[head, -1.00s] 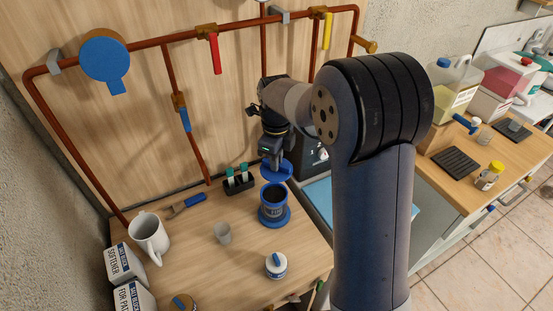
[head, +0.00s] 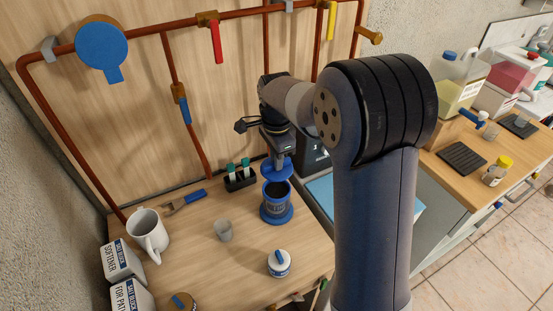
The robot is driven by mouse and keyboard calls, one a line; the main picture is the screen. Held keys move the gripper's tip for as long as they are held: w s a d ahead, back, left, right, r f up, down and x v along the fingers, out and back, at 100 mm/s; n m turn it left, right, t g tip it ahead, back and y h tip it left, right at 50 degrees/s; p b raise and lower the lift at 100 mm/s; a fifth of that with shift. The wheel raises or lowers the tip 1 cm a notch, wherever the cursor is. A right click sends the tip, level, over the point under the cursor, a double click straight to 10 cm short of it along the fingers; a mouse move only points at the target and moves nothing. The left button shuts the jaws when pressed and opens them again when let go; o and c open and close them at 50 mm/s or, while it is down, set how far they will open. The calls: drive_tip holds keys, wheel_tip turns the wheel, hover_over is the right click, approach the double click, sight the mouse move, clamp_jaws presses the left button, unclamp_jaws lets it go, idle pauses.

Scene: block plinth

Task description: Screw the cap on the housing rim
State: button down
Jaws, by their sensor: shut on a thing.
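The blue housing (head: 275,209) stands upright on the wooden bench, with a dark open top and a wide blue foot. My gripper (head: 279,158) is shut on the blue cap (head: 278,174), a flat round disc. The cap is just above and behind the housing's rim (head: 277,186) in the head view. The rim's dark opening still shows in front of the cap. I cannot tell whether the cap's edge touches the rim. The fingertips are small and partly merged with the cap.
A black rack with teal-topped vials (head: 240,176) stands left of the housing. Copper pipes (head: 157,41) run along the wall behind.

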sight(277, 175)
drive_tip(key=shift+f+n+b, duration=0.4)
drive_tip(key=shift+n, duration=0.7)
drive_tip(key=n, duration=0.4)
drive_tip(key=shift+f, duration=0.35)
drive_tip(key=shift+f+n, duration=0.25)
drive_tip(key=shift+n, duration=0.95)
drive_tip(key=shift+f+n, duration=0.3)
drive_tip(key=shift+f, duration=0.1)
drive_tip(key=shift+f+b, duration=0.6)
drive_tip(key=shift+f, duration=0.2)
drive_tip(key=shift+f, duration=0.15)
drive_tip(key=shift+f+b, duration=0.45)
drive_tip(key=shift+f, duration=0.35)
drive_tip(key=shift+f, duration=0.55)
